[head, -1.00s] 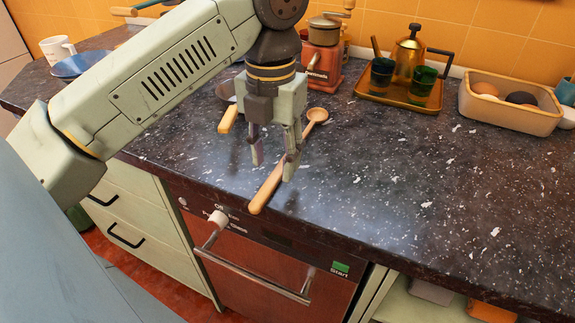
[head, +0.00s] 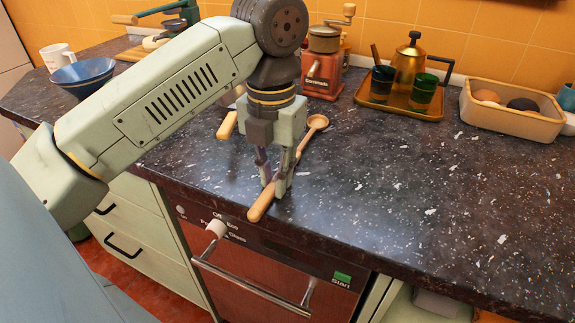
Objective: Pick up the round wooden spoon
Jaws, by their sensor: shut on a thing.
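The round wooden spoon (head: 262,206) lies on the dark speckled counter, its handle end at the front edge and its round bowl (head: 317,122) pointing away to the back right. My gripper (head: 273,185) points down over the handle, with its fingers shut on it, one on each side. The fingers hide a short part of the handle, and the gripper body covers part of the spoon's middle. The spoon still appears to rest on the counter.
Another wooden handle (head: 227,125) lies just left of my gripper. A red coffee grinder (head: 322,75) stands behind. A brass tray (head: 400,108) with a pot and green glasses and a tan bin (head: 510,119) stand at the back right. The counter's right front is clear.

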